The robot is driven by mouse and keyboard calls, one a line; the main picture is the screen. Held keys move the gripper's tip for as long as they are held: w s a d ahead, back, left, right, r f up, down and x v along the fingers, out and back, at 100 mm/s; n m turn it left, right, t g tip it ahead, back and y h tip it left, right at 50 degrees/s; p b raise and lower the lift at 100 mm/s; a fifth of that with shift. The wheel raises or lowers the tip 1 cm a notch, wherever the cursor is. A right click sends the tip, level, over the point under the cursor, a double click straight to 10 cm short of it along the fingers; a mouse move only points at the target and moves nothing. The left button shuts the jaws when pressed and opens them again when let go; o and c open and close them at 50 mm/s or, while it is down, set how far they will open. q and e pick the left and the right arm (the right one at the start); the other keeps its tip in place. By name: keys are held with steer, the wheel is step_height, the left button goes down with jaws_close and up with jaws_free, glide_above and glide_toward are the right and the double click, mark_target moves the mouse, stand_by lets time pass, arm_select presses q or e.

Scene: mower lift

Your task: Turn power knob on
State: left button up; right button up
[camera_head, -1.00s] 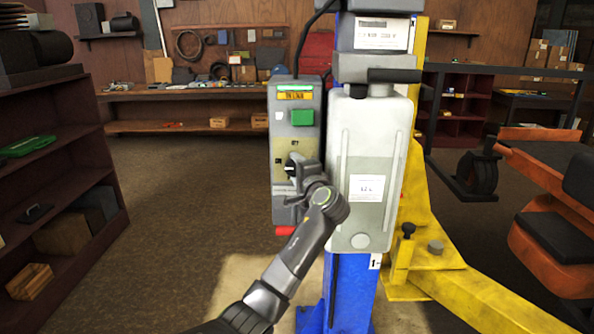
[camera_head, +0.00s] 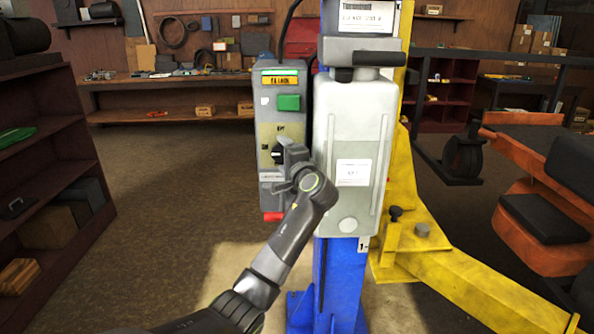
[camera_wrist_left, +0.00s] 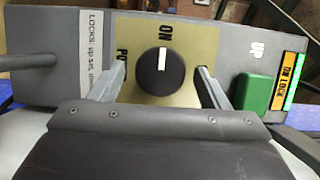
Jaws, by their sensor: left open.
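The black round power knob (camera_head: 278,153) sits on a yellow-tan plate (camera_wrist_left: 186,20) of the grey control box (camera_head: 265,98). In the left wrist view the knob (camera_wrist_left: 161,72) has a white pointer line aimed up at the "ON" label. My left gripper (camera_wrist_left: 160,68) is open, with one finger on each side of the knob and visible gaps between. In the head view my left gripper (camera_head: 289,168) is at the knob, covering its lower right. The plate's edge is partly hidden by the fingers. My right gripper is not in view.
A green button (camera_head: 289,102) is above the knob and a red one (camera_head: 272,216) at the box's bottom. A light grey housing (camera_head: 352,120) on the blue post stands close right of the box. A yellow lift arm (camera_head: 440,265) extends right; a shelf (camera_head: 60,150) stands left.

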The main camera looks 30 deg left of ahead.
arm_select(q)
steer(key=b+v, duration=0.4)
steer(key=v, duration=1.2)
steer(key=shift+s+d, duration=0.25)
steer(key=shift+d, duration=0.05)
